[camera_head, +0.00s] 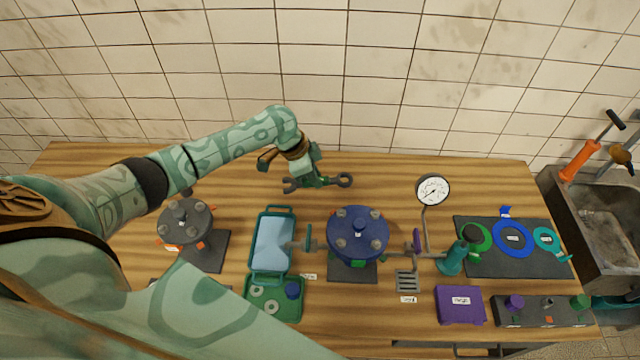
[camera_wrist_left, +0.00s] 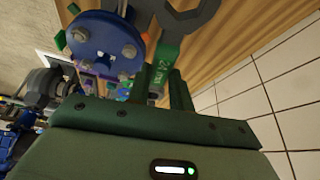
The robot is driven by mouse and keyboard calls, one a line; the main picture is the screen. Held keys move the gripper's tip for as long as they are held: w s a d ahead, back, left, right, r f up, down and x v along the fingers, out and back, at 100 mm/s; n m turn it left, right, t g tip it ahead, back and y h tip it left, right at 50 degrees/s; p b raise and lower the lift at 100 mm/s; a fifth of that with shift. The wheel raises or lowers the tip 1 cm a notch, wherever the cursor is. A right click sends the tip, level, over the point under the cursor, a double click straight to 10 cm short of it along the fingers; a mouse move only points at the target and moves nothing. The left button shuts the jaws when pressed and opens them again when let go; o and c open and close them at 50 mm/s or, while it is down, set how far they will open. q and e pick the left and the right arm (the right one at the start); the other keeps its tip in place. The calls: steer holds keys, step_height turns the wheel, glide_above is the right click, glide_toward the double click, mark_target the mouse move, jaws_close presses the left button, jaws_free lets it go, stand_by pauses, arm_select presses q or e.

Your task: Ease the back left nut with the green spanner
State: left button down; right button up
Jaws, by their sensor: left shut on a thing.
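My left gripper (camera_head: 314,180) is shut on the green spanner (camera_head: 344,180) and holds it behind the blue flanged housing. The spanner's grey open jaw (camera_wrist_left: 190,14) and green labelled handle (camera_wrist_left: 165,70) show in the left wrist view. The blue round flange (camera_head: 357,229) has several bolts and nuts around its top. Its back left nut (camera_head: 342,213) is apart from the spanner, to the front right of my gripper. The flange also shows in the left wrist view (camera_wrist_left: 104,46). My right gripper is not in view.
A grey flanged fitting (camera_head: 185,221) stands left. A green tray (camera_head: 272,209) lies left of the blue housing. A pressure gauge (camera_head: 432,190), teal valve (camera_head: 451,260), purple box (camera_head: 460,304) and dark gasket mat (camera_head: 505,262) stand right. The tiled wall (camera_head: 350,80) rises behind the bench.

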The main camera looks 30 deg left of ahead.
arm_select(q)
steer(key=f+m+b, duration=0.1)
steer(key=s+f+m+g+b, duration=0.1)
steer(key=f+m+b, duration=0.1)
steer(key=s+d+f+m+g+b, duration=0.1)
steer(key=m, duration=0.1)
steer(key=shift+f+h+b, duration=0.3)
steer(key=shift+b, duration=0.05)
stand_by(0.5)
steer(key=shift+f, duration=0.15)
steer(key=shift+f+b, duration=0.7)
steer(key=shift+f, duration=0.3)
steer(key=shift+s, duration=0.1)
